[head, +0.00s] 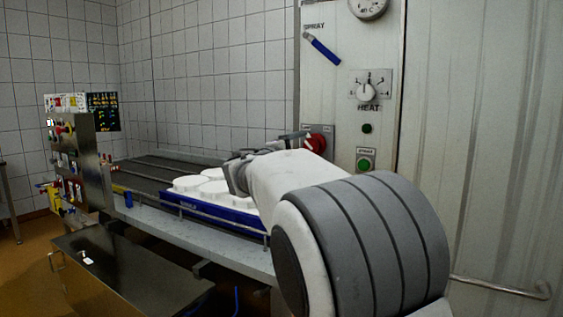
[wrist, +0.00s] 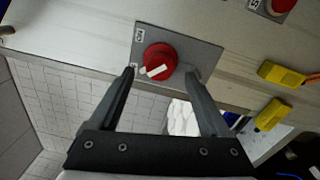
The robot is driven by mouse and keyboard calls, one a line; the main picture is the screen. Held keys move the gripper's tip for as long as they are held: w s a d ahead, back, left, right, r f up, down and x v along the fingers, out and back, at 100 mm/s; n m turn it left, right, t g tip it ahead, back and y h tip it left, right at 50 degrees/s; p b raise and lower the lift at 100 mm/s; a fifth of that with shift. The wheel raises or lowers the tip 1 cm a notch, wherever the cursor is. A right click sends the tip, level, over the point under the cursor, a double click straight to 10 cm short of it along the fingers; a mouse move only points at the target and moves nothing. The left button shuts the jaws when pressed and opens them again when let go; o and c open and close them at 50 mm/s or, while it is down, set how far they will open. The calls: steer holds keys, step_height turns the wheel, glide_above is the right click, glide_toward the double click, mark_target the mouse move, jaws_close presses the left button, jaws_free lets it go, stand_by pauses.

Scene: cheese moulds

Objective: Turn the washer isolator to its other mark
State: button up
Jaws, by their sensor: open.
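The washer isolator is a red round knob (wrist: 160,60) with a white bar across it, on a grey plate (wrist: 202,52) in the wrist view. Two small labels sit along the plate's left side. The white bar lies at a slight tilt, one end toward the lower-left label. In the head view the red knob (head: 316,143) shows on the cabinet, partly covered by my arm. My gripper (wrist: 159,75) is open, its two fingertips apart on either side of the knob's lower part. I cannot tell whether they touch it.
A blue spray lever (head: 323,49), a heat dial (head: 366,91) and a green button (head: 365,163) are on the same panel. Yellow plugs (wrist: 281,74) lie right of the plate. A blue tray (head: 222,216) of white moulds stands on the conveyor.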

steer(key=v, duration=1.2)
steer(key=shift+d, duration=0.15)
steer(key=s+d+f+m+g+y, duration=0.3)
steer(key=s+d+f+m+g, duration=0.4)
steer(key=s+d+f, duration=0.6)
steer(key=s+a+f+m+g+y, duration=0.1)
steer(key=s+a+f+m+y, duration=0.25)
steer(key=s, duration=0.65)
steer(key=s+f+m+g+y, duration=0.15)
steer(key=s+f+y, duration=0.35)
steer(key=s, duration=0.5)
step_height(320, 180, up, 14)
steer(key=p, duration=1.5)
steer(key=shift+m, duration=0.4)
steer(key=shift+w+h, duration=0.1)
steer(key=shift+h, duration=0.15)
